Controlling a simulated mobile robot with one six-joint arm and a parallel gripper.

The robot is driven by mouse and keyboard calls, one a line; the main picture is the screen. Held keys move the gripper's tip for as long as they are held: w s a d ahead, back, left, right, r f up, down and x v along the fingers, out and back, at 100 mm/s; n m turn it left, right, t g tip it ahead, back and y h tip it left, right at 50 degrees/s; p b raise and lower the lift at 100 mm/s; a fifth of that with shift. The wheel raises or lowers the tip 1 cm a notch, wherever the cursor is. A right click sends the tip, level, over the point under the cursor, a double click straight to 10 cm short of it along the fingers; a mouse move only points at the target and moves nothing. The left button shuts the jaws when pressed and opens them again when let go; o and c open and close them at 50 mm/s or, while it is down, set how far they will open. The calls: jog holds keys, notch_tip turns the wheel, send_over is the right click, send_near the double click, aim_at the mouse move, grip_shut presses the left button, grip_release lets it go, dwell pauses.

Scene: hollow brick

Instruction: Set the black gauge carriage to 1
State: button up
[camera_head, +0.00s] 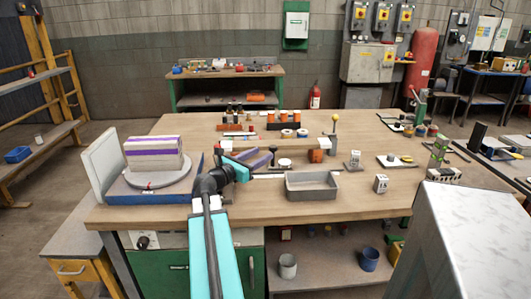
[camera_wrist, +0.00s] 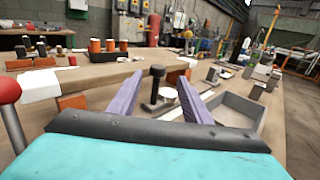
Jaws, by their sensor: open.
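My gripper (camera_head: 254,157) is over the workbench, and its two purple fingers are spread apart with nothing between the tips that I can see as held. It also shows in the wrist view (camera_wrist: 160,97). A black upright post with a round knob (camera_wrist: 157,85) stands between the fingers in that view; it looks like the black gauge carriage. It shows small in the head view (camera_head: 273,152), just right of the fingers. I cannot tell whether the fingers are level with it. Scale marks and its reading are not legible.
A grey open tray (camera_head: 312,187) lies to the right of my gripper. A turntable with a purple-striped stack (camera_head: 154,153) stands left. A red-knobbed lever (camera_wrist: 10,95) is close at the wrist view's left. An orange block (camera_head: 316,155) lies behind. The bench front (camera_head: 350,205) is clear.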

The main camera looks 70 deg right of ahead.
jog(key=shift+w+a, duration=0.25)
jog(key=shift+a, duration=0.4)
